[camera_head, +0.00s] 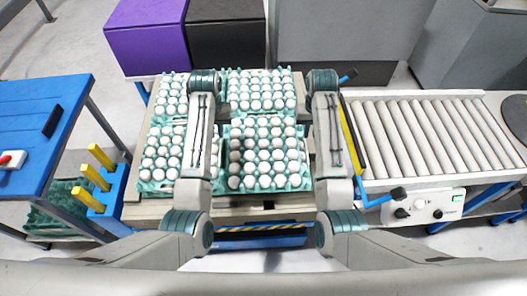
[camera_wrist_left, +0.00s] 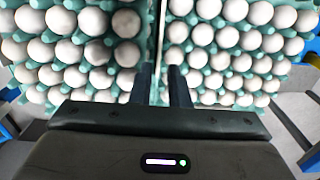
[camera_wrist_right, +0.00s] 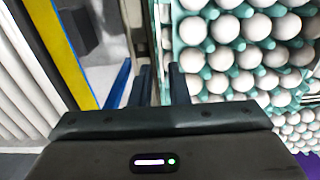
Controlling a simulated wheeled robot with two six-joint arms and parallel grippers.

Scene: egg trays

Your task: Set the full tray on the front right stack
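The front right stack (camera_head: 302,182) is topped by a teal tray full of white eggs; whether that top tray rests on it or is held just above cannot be told. My left gripper (camera_wrist_left: 165,82) points down at the narrow gap between the front left stack (camera_head: 147,185) and the front right one. My right gripper (camera_wrist_right: 160,82) is at the right edge of the front right stack. In both wrist views the two fingers stand a little apart at the tray's edge. Whether they grip the rim is hidden. In the head view my arms hide both fingertips.
Two more egg stacks stand behind, at back left (camera_head: 171,95) and back right (camera_head: 285,76). A roller conveyor (camera_head: 430,135) with a control box (camera_head: 423,207) is to the right. A blue table (camera_head: 40,115) and yellow posts (camera_head: 95,177) are to the left. Purple and black boxes stand behind.

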